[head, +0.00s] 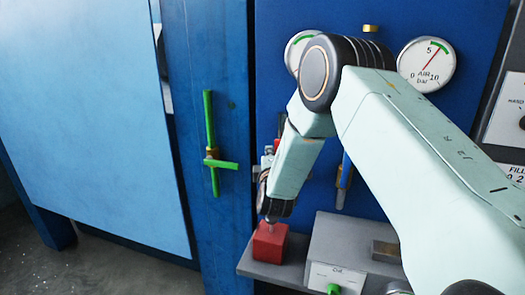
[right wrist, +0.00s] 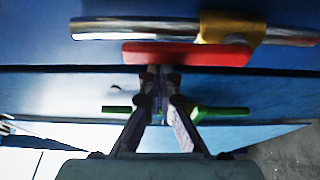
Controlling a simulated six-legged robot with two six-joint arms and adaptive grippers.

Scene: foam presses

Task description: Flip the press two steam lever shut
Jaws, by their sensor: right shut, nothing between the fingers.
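The steam lever appears to be the red bar (right wrist: 185,54) in the right wrist view, lying across the picture beside a chrome pipe with a brass valve body (right wrist: 215,27). No label for press two is readable. In the head view only a small red piece (head: 278,128) shows behind my right arm, perhaps the same lever. My right gripper (right wrist: 160,78) is shut and empty, its fingertips close to the red bar; contact cannot be told. In the head view the gripper (head: 264,165) is partly hidden by its own wrist. My left gripper is not in view.
Green handles (head: 209,130) stand on the blue post left of my right gripper. A red block (head: 269,243) sits on the grey shelf (head: 272,272) below. Gauges, including an air gauge (head: 426,66), are on the blue panel. A light blue panel (head: 85,110) fills the left.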

